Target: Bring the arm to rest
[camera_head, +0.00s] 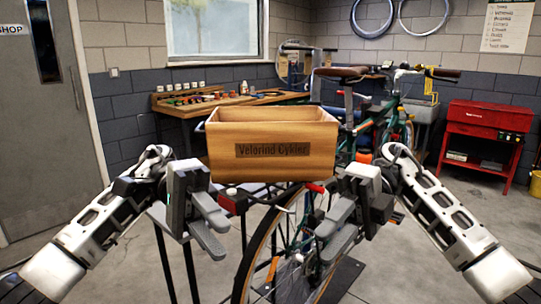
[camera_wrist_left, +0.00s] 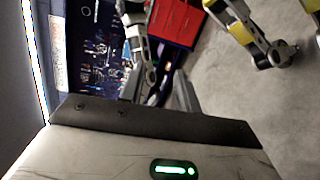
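My left gripper (camera_head: 208,225) hangs in front of the left side of a wooden box, its two grey fingers apart with nothing between them. My right gripper (camera_head: 337,229) is in front of the box's right side, also with its fingers apart and empty. Both arms come in from the lower corners and are bent, with the grippers pointing inward at about the same height. In the left wrist view, the left gripper's grey fingers (camera_wrist_left: 160,92) show partly beyond the camera's housing, with a gap between them.
A workbench (camera_head: 185,110) with small items stands behind left. A red tool cabinet (camera_head: 480,135) stands at right. The grey floor (camera_head: 430,265) is open at right.

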